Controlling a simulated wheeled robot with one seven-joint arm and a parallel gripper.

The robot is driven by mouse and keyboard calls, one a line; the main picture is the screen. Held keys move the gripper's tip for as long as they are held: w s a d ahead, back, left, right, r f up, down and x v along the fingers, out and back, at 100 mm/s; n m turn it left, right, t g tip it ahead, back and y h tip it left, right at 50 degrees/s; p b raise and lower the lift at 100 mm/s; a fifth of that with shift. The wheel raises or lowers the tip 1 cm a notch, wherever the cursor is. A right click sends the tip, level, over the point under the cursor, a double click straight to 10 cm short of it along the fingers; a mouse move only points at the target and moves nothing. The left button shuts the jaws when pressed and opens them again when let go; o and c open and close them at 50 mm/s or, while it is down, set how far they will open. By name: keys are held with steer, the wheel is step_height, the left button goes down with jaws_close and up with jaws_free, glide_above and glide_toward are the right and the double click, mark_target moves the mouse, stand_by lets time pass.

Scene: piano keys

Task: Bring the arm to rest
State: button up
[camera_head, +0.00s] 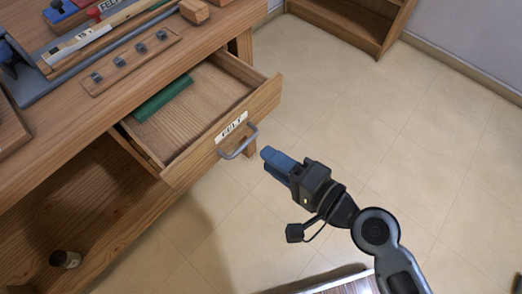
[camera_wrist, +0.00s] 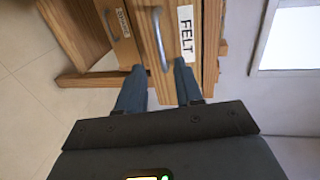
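My gripper (camera_head: 266,156) hangs over the floor just to the right of the pulled-out felt drawer's metal handle (camera_head: 238,145). Its blue fingers point at the handle, with a small gap in the head view. In the wrist view my gripper (camera_wrist: 159,68) has its two fingers spread apart with nothing held between them. The handle (camera_wrist: 160,40) shows just beyond the fingertips there. The drawer (camera_head: 262,104) carries a FELT label and stands open, with a green roll (camera_head: 163,98) inside.
The wooden workbench (camera_head: 200,32) fills the left, with a strip of small metal parts (camera_head: 130,62) on top. A dark jar (camera_head: 65,259) stands on the lower shelf. A second labelled drawer (camera_wrist: 122,45) shows in the wrist view. Floor (camera_head: 340,120) to the right is clear.

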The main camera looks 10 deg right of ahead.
steer(key=shift+s+d+r, duration=0.15)
steer(key=shift+s+d, duration=0.15)
steer(key=shift+s, duration=0.15)
steer(key=shift+s, duration=0.1)
steer(key=s+d+r+n+h+p, duration=0.2)
steer(key=s+d+h+p, duration=0.2)
steer(key=s+d, duration=0.3)
steer(key=s+d+r+n+t+h+p, duration=0.1)
steer(key=s+r+n, duration=0.3)
steer(key=s+r, duration=0.4)
steer(key=s+d+r+n+h+p, duration=0.3)
steer(key=s+d+r+n+p, duration=0.1)
steer(key=s+r, duration=0.3)
steer(key=shift+s+r+n+t+h, duration=0.4)
steer(key=shift+r+n, duration=0.2)
steer(key=shift+r, duration=0.35)
